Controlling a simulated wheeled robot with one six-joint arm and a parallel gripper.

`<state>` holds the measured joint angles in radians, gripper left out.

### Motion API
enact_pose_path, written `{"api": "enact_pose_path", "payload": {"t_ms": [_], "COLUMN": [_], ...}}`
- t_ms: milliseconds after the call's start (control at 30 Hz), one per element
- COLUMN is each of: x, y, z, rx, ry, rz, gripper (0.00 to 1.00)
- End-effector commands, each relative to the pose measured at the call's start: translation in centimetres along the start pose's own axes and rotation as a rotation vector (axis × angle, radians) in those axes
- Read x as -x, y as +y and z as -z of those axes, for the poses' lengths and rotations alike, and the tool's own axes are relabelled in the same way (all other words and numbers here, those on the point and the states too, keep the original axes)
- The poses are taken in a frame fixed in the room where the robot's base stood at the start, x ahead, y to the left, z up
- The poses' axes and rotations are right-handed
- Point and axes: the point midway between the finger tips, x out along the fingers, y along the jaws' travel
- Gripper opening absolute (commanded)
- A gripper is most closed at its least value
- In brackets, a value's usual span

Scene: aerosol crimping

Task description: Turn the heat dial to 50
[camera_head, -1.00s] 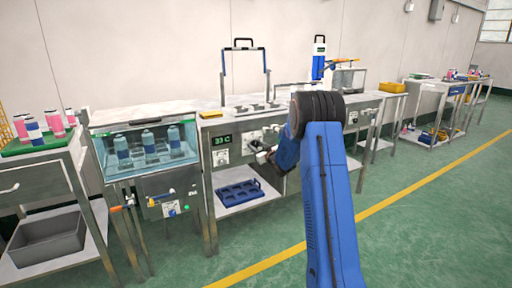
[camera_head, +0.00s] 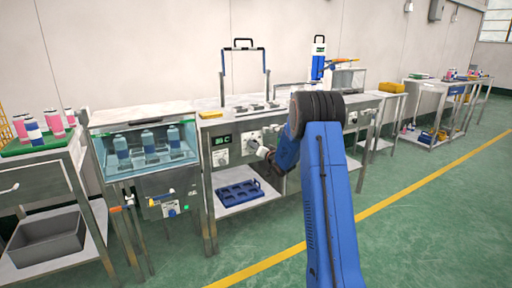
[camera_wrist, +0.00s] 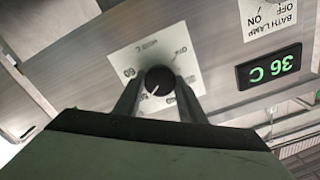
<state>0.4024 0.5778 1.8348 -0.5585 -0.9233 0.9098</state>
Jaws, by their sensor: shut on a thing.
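The heat dial (camera_wrist: 158,80) is a round black knob with a white pointer line, on a white scale plate on the metal panel. The wrist view is upside down, and the pointer slants toward the picture's lower left. A 60 mark is readable; other marks are partly hidden by the fingers. My gripper (camera_wrist: 159,86) is shut on the dial, one finger on each side. In the head view my gripper (camera_head: 262,151) reaches the bench front, and the dial is too small to make out there. The green display (camera_wrist: 268,67) reads 36 C.
A bath lamp switch label (camera_wrist: 270,16) is beside the display. A glass-fronted water bath (camera_head: 150,147) holding several bottles stands to the left. A blue tray (camera_head: 239,190) lies on the shelf below. The green floor in front is open.

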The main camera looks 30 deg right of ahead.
Motion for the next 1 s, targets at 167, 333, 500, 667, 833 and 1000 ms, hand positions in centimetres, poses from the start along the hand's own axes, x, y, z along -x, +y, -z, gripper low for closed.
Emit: {"api": "enact_pose_path", "payload": {"t_ms": [167,333,500,667,833,1000], "x": [0.11,0.11,0.11,0.11,0.07,0.08], "y": [0.24,0.24,0.24,0.23,0.14,0.08], "z": [-0.31,-0.33,-0.34,-0.35,-0.21,-0.13], "rx": [-0.04,-0.051,-0.051,-0.051,-0.05,-0.049], "ry": [-0.005,-0.005,-0.005,-0.005,-0.003,-0.002], "rz": [-0.004,-0.004,-0.004,-0.004,-0.002,-0.001], "gripper": [0.14,0.14,0.14,0.44,0.55,0.55]}}
